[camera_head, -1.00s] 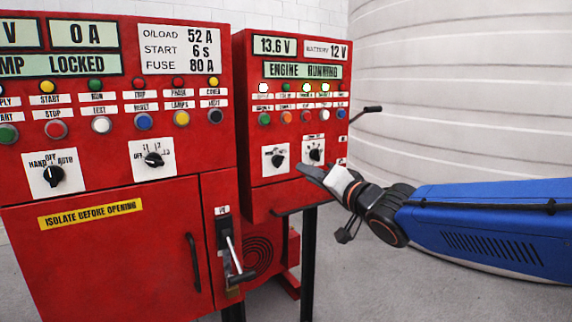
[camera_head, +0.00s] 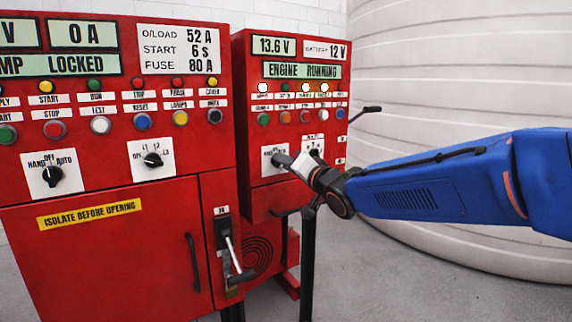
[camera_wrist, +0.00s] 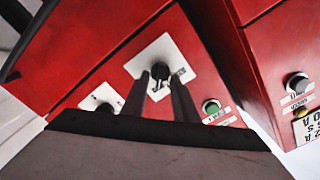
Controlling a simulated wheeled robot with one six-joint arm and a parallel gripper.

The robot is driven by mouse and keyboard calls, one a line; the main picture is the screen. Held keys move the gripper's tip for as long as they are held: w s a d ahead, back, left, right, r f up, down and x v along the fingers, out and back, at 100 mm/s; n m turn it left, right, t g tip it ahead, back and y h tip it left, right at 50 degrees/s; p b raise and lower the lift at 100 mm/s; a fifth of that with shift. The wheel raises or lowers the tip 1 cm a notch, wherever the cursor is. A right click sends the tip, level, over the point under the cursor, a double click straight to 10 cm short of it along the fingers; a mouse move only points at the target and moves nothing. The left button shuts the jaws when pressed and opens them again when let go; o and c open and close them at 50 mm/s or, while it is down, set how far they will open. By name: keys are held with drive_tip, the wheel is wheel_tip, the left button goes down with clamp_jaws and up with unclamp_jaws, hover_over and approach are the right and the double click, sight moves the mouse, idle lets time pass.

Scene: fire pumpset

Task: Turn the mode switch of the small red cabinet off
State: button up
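The small red cabinet (camera_head: 262,195) stands right of the larger one, under an "ENGINE RUNNING" display. Its left rotary switch, a black knob on a white plate (camera_head: 266,151), is partly covered by my gripper (camera_head: 281,160). In the wrist view the black knob (camera_wrist: 160,70) lies ahead, at the gap between the two dark fingertips of my gripper (camera_wrist: 159,77). The fingers are apart, with a finger on each side of the knob; I cannot tell whether they touch it. Its pointer direction and labels are not readable. The right rotary switch (camera_head: 315,153) is partly hidden behind my wrist.
The large red cabinet (camera_head: 110,185) on the left has its own rotary switches and a lever handle (camera_head: 232,255). Buttons (camera_head: 285,117) sit just above the small cabinet's switches. A thin black lever (camera_head: 366,112) sticks out right. A pale ribbed tank (camera_head: 470,80) stands behind my arm.

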drive_tip(key=shift+c, duration=0.7)
clamp_jaws()
drive_tip(key=shift+n, duration=0.4)
drive_tip(key=shift+s+a+n, duration=0.1)
drive_tip(key=shift+a+n, duration=0.05)
drive_tip(key=shift+n, duration=3.85)
drive_tip(key=shift+o, duration=0.7)
unclamp_jaws()
